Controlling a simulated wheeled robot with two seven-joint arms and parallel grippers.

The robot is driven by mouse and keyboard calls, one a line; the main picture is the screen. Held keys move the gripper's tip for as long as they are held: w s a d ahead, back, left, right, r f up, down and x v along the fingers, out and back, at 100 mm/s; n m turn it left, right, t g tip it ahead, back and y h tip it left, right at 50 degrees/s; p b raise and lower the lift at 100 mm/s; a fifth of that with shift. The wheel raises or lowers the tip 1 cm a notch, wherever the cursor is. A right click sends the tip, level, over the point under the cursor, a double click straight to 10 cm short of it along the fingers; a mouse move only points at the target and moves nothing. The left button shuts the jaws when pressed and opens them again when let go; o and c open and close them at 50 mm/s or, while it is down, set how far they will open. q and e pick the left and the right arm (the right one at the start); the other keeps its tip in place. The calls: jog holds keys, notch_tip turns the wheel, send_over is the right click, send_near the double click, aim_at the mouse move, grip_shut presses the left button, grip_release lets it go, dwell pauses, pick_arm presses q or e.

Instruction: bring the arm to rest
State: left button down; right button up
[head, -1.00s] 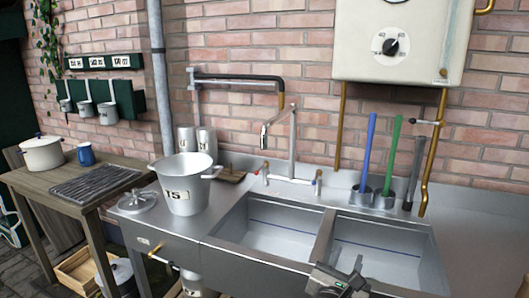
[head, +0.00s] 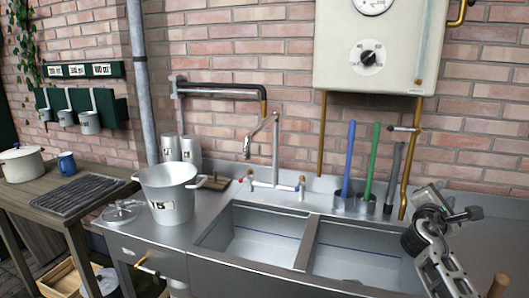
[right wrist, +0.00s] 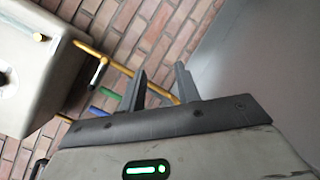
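My right arm is raised at the right side of the head view, in front of the sink unit's right end. My right gripper (head: 432,200) is at the top of that arm, above the counter and right of the basins. In the right wrist view its two dark fingers (right wrist: 160,72) stand apart with nothing between them, so it is open and empty. My left gripper is not in view.
A double sink (head: 309,245) stands ahead, with a faucet (head: 275,150) behind it. A metal pot (head: 167,187) stands on the left of the counter. Blue (head: 349,160) and green (head: 371,160) handles stand at the back. A boiler (head: 335,55) hangs above.

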jog(key=w+a+f+m+t+y, duration=0.2)
jog(key=w+a+m+t+y, duration=0.35)
jog(key=a+m+y, duration=0.75)
jog(key=s+a+f+g, duration=0.1)
jog(key=s+a+f, duration=0.1)
jog(key=f, duration=0.3)
jog(key=s+a+f+m+g, duration=0.1)
jog(key=s+a+f, duration=0.1)
jog(key=f, duration=0.3)
jog(key=s+a+f+g+y, duration=0.1)
jog(key=s+a+f, duration=0.1)
jog(key=s+f, duration=0.2)
jog(key=shift+s+f, duration=0.25)
jog(key=shift+f, duration=0.3)
jog(key=s+a+f+g+y, duration=0.1)
jog(key=s+a+f, duration=0.3)
jog(key=s, duration=0.6)
jog(key=s+a+f+m+g, duration=0.1)
jog(key=s+a+f, duration=0.3)
jog(key=s, duration=0.5)
jog(key=s+a+f+g+y, duration=0.1)
jog(key=s+a+f+g, duration=0.2)
jog(key=s+f, duration=0.4)
jog(key=s+a, duration=0.1)
jog(key=s, duration=0.2)
jog(key=shift+s+y, duration=0.3)
jog(key=shift+s, duration=0.05)
